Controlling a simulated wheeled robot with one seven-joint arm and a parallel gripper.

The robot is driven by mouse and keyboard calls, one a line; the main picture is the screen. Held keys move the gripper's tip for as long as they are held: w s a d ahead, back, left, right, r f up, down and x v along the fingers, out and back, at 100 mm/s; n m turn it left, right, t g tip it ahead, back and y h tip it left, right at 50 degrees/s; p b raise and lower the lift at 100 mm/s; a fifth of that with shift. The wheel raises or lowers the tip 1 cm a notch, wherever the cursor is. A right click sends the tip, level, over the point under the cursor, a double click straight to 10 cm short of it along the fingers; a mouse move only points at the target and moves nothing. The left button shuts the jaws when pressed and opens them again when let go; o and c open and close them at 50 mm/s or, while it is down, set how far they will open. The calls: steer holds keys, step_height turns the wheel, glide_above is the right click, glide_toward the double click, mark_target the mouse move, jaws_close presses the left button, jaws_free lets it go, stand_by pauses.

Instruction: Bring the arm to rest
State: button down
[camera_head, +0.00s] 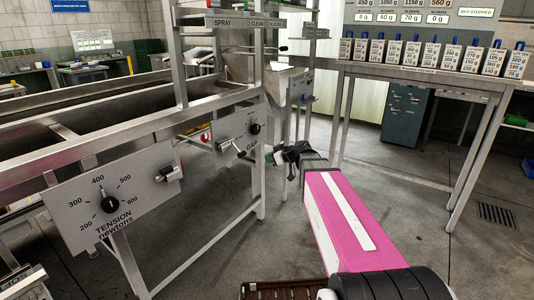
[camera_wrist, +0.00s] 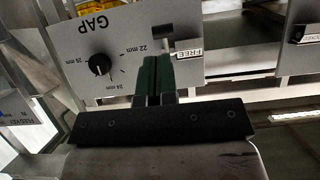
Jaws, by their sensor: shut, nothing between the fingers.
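My arm, pink and white, reaches from the bottom right of the head view toward the machine. My gripper (camera_head: 292,152) is at its far end, dark and small, in front of the machine's right end. In the wrist view my gripper (camera_wrist: 156,62) shows two dark green fingers together, with nothing between them. Beyond the fingers is the GAP panel (camera_wrist: 125,35) with a black knob (camera_wrist: 100,64) and a lever tagged FREE (camera_wrist: 188,54). Whether the fingers touch the panel cannot be told.
The TENSION panel (camera_head: 107,196) with its dial is at the left of the machine frame. A bench (camera_head: 420,72) at the back right carries a row of labelled boxes. A brown slatted crate (camera_head: 282,291) is at the bottom. The floor right of my arm is clear.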

steer(key=s+d+f+m+g+h, duration=0.4)
steer(key=s+d+f+m+h, duration=0.1)
steer(key=s+f, duration=0.4)
steer(key=s+d+f+m+g+h, duration=0.3)
steer(key=s+d+f+m+h, duration=0.2)
steer(key=s+f, duration=0.5)
steer(key=s+d, duration=0.1)
steer(key=s, duration=0.2)
steer(key=shift+s+f+g, duration=0.3)
steer(key=shift+s+g, duration=0.05)
steer(key=shift+g, duration=0.05)
steer(key=shift+d, duration=0.1)
